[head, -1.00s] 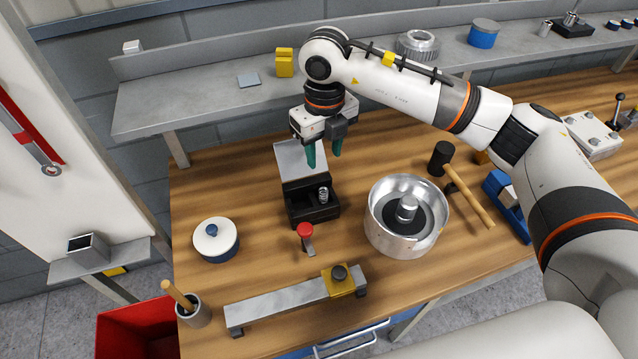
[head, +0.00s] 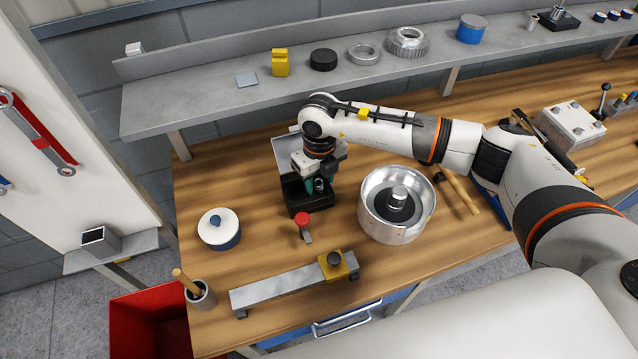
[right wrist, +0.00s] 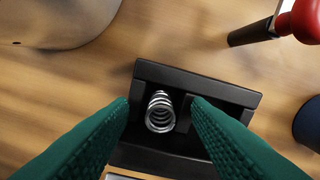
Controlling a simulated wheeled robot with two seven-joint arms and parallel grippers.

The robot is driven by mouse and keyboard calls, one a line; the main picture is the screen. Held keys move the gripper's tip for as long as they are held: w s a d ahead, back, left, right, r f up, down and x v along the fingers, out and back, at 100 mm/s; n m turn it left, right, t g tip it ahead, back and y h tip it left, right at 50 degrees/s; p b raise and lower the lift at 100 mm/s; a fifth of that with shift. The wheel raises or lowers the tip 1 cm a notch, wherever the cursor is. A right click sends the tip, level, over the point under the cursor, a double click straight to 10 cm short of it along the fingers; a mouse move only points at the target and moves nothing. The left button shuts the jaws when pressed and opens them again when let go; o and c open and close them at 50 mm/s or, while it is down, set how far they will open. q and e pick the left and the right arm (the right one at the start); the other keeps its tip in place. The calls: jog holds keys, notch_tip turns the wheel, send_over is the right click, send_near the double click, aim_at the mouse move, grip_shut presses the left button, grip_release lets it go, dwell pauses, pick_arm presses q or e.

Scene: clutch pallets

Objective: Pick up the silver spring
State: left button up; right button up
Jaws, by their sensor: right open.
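The silver spring (right wrist: 160,112) stands in a compartment of a black open box (right wrist: 225,88), seen from above in the right wrist view. In the head view the spring (head: 319,185) shows only in part beside my fingers. My right gripper (head: 314,187) is over the box (head: 297,207), its green fingers pointing down. In the right wrist view the open fingers (right wrist: 160,108) lie left and right of the spring, with gaps on both sides. A thin divider of the box stands just right of the spring. My left gripper is not in view.
A red-knobbed tool (head: 303,220) stands close in front of the box. A large metal drum (head: 372,222) is to its right, a white lidded pot (head: 219,229) to its left. A metal bar with a yellow clamp (head: 280,290) lies in front. A shelf (head: 190,105) runs behind.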

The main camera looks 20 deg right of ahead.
grip_shut()
